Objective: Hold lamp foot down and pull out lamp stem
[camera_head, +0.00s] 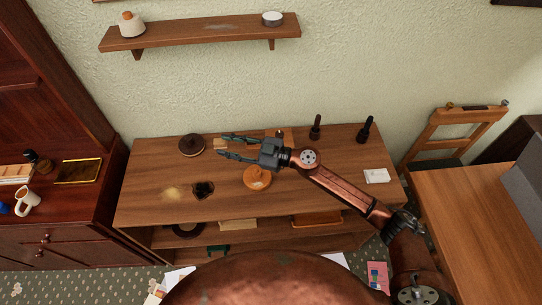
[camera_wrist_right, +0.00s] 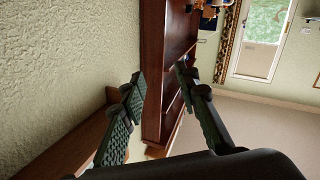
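My right gripper (camera_head: 222,146) reaches in from the right above the wooden sideboard, its fingers pointing left. It is open and empty; the right wrist view (camera_wrist_right: 155,82) also shows its fingers wide apart with nothing between them. A dark round disc with a raised centre (camera_head: 191,147) lies just left of the fingertips. An orange-brown round piece with a small knob (camera_head: 257,178) sits just below the gripper in the picture. I cannot tell which of these, if either, is the lamp foot. No lamp stem is clearly recognisable. My left gripper is out of view.
Two dark upright objects (camera_head: 316,128) (camera_head: 365,131) stand at the sideboard's back right. A small dark item (camera_head: 203,190) and a white card (camera_head: 377,176) lie on top. A wall shelf (camera_head: 205,33) hangs behind. The sideboard's (camera_head: 145,185) left end is mostly bare.

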